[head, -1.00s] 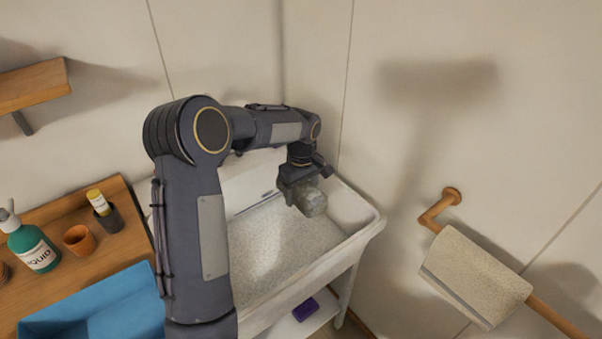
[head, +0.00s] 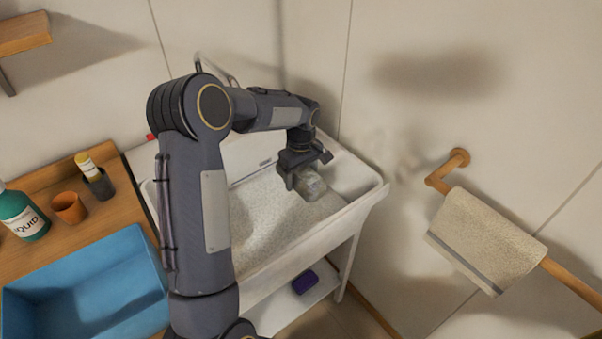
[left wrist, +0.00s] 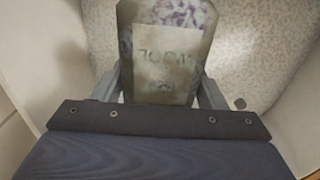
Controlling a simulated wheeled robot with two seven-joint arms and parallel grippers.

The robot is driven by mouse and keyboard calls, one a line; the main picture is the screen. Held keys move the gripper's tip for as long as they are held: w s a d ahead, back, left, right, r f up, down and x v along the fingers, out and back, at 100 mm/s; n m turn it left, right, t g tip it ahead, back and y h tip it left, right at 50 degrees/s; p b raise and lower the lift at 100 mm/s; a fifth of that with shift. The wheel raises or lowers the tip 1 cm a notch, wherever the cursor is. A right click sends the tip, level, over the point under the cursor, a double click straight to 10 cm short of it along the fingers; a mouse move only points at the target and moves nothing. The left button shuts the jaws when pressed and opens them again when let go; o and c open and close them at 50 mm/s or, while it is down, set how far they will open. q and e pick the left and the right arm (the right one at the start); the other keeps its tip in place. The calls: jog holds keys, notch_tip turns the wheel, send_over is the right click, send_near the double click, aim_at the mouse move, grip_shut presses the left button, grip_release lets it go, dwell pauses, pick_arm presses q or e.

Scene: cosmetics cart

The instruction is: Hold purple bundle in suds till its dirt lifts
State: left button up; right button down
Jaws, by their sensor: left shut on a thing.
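My left gripper (head: 304,178) is shut on a mottled grey-and-purple bundle (head: 310,188), at the right end of the white sink (head: 362,205). In the left wrist view the bundle (left wrist: 190,20) sits between the fingers. It bears a pale label with blurred lettering, and grey-brown grime dulls its purple. Pale, speckled suds (head: 270,215) fill the basin and also show behind the bundle in the left wrist view (left wrist: 250,50). I cannot tell how deep the bundle sits in them. My right gripper is not in view.
A blue bin (head: 140,240), an orange cup (head: 69,208), a dark holder (head: 100,186) and a green liquid bottle (head: 22,215) stand at the left. A purple block (head: 305,282) lies on the shelf below the sink. A towel (head: 485,238) hangs on a wooden rail at the right.

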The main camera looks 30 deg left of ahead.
pick_arm(q)
jog(key=shift+f+b, duration=5.45)
jog(key=shift+f, duration=2.4)
jog(key=shift+w+d, duration=0.2)
jog(key=shift+w, duration=0.2)
jog(key=shift+s+a, duration=0.1)
jog(key=shift+s, duration=0.05)
jog(key=shift+s, duration=0.25)
jog(key=shift+w, duration=0.2)
jog(key=shift+s+a, duration=0.1)
jog(key=shift+s, duration=0.1)
jog(key=shift+w, duration=0.15)
jog(key=shift+w+d, duration=0.2)
jog(key=shift+w, duration=0.05)
